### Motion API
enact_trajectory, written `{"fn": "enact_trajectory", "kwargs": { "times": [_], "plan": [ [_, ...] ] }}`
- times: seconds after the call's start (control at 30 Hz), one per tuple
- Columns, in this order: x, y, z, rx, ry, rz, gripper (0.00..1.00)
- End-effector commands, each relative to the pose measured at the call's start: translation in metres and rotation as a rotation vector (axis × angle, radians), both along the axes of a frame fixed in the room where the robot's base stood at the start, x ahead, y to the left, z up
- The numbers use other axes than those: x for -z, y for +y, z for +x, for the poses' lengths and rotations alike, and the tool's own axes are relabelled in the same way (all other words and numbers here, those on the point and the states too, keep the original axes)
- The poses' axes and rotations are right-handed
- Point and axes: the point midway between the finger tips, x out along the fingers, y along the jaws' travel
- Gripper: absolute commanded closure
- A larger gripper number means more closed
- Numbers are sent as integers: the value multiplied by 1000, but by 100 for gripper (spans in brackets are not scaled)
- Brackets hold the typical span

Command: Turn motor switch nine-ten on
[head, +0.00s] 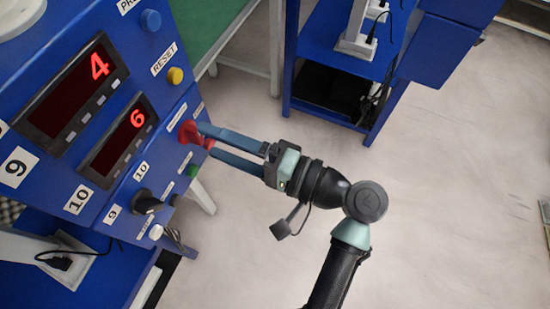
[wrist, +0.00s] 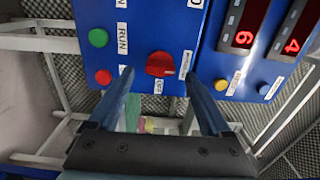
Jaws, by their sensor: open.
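The black rotary switch (head: 147,203) sits low on the blue panel (head: 120,228) in the head view, between small labels 9 (head: 112,214) and 10 (head: 141,171). I cannot tell its setting. My gripper (head: 205,141) is open, with its fingers pointing at a red rotary knob (head: 191,132) up and to the right of the black switch. In the wrist view this red knob (wrist: 160,65) lies between my open fingertips (wrist: 160,79). I cannot tell whether they touch it. The black switch does not show in the wrist view.
Two red displays read 4 (head: 98,66) and 6 (head: 137,118). A blue button (head: 150,20), yellow button (head: 175,75) and green button (head: 192,171) are on the panel. Another red button (wrist: 103,77) shows in the wrist view. Floor (head: 460,190) right of the panel is clear.

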Motion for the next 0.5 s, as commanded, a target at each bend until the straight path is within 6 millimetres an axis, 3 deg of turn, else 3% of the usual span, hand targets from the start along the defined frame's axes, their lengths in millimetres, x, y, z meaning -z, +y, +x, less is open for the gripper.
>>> {"fn": "enact_trajectory", "kwargs": {
  "times": [0.3, 0.5],
  "plan": [
    [-1, -67, -23, 6, 0, 0, 18],
    [0, -89, -32, 3, -1, 0, 18]
  ]
}}
